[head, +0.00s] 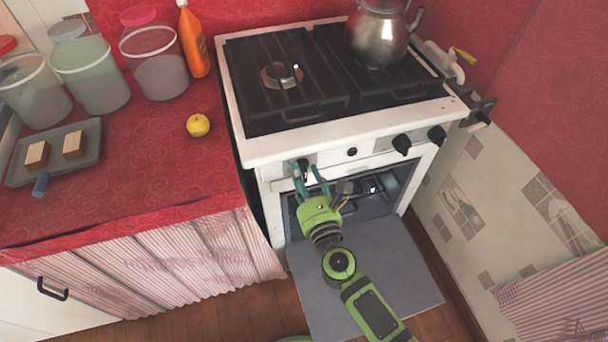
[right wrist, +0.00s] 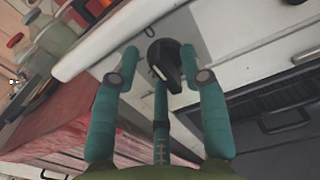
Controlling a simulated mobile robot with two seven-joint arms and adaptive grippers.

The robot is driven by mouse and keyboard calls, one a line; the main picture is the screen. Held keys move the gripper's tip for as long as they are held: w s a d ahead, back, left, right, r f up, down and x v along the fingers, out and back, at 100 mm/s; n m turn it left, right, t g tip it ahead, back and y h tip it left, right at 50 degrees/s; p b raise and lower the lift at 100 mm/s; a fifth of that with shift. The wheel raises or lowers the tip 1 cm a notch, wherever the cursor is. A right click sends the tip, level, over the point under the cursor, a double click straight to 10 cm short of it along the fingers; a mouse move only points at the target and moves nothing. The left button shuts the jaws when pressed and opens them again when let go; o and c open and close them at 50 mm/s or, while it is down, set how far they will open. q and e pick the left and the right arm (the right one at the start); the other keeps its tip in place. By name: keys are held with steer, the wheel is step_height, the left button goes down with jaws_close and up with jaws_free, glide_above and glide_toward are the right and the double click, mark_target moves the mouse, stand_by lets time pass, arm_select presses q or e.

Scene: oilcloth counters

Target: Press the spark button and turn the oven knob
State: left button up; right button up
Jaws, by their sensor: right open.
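The oven knob (head: 302,166) is black and sits at the left end of the stove's front panel, partly hidden by my right gripper (head: 307,177). In the right wrist view the knob (right wrist: 170,66) is between the spread teal fingers of my right gripper (right wrist: 159,57), with gaps on both sides. That gripper is open, and the knob stays on the panel. A small round black button (head: 352,152), which looks like the spark button, sits right of that knob. Two more black knobs, a nearer one (head: 402,145) and a farther one (head: 437,136), are farther right. My left gripper is out of view.
The oven door (head: 400,285) is folded down open below my right arm. A steel kettle (head: 378,38) stands on the burner grates. The red counter (head: 150,140) at left bears jars, an orange bottle (head: 193,45), a yellow fruit (head: 198,125) and a grey tray (head: 85,165).

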steer(key=shift+w, duration=0.1)
jaws_close()
steer(key=shift+n, duration=0.3)
steer(key=shift+d+f+n+p, duration=0.15)
steer(key=shift+n+p, duration=0.65)
steer(key=shift+n, duration=3.05)
steer(key=shift+a+f+n+p, duration=0.15)
steer(key=shift+n+p, duration=0.65)
steer(key=shift+n, duration=3)
steer(key=shift+d+f+n+p, duration=0.2)
steer(key=shift+n+p, duration=0.6)
steer(key=shift+n, duration=3.05)
steer(key=shift+a, duration=0.1)
